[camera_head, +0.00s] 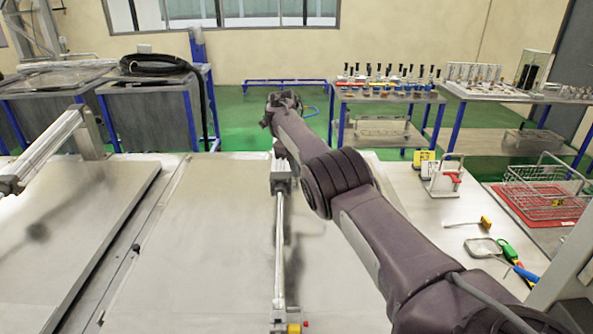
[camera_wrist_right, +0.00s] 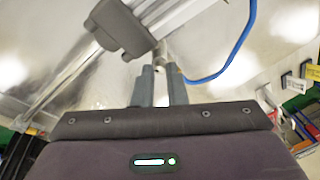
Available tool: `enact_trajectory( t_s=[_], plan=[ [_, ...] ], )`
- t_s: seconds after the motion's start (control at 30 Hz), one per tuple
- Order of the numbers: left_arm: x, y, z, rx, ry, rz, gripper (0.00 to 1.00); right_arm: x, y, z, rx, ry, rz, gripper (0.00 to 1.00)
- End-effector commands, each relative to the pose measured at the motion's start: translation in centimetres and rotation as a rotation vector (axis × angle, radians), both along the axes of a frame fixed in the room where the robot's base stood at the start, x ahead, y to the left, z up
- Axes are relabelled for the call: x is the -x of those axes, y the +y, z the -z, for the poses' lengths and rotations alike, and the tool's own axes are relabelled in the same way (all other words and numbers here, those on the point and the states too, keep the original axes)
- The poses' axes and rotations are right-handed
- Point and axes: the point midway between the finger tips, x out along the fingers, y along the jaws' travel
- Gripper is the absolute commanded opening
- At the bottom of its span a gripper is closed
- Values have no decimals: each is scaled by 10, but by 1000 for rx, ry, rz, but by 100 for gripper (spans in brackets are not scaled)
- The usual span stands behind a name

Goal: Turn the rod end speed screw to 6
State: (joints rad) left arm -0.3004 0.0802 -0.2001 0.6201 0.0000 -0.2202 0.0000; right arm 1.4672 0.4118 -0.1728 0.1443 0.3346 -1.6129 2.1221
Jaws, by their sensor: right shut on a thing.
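My right arm reaches up the middle of the camera_head view, its wrist above the far end of a pneumatic cylinder (camera_head: 279,240) on the bench. The arm hides the right fingers there. In the right wrist view the two grey fingers of my right gripper (camera_wrist_right: 161,72) point at the cylinder's dark end block (camera_wrist_right: 122,28). They are shut on a small metal part beside that block, which I take to be the rod end speed screw (camera_wrist_right: 160,56). The fingers mostly cover it, and no scale number can be read. My left gripper is not in view.
A blue air hose (camera_wrist_right: 232,55) curves away right of the fingers. Another cylinder (camera_head: 45,148) stands over the left lid (camera_head: 60,215). At right are a red mat with a wire basket (camera_head: 545,185) and loose tools (camera_head: 510,255).

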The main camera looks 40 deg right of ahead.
Motion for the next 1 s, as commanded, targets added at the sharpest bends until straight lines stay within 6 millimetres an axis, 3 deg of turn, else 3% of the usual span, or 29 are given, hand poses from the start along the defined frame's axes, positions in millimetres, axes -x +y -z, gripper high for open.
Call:
enact_trajectory(
  t_s=[0.63,0.67,0.73,1.0],
  plan=[
    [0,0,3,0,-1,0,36,3,0,6,-14,7,56,0],
    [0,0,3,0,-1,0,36,3,0,6,-14,7,56,13],
    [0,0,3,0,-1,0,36,3,0,6,-14,7,56,21],
    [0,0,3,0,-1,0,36,1,0,2,-10,-1,55,21]
  ],
)
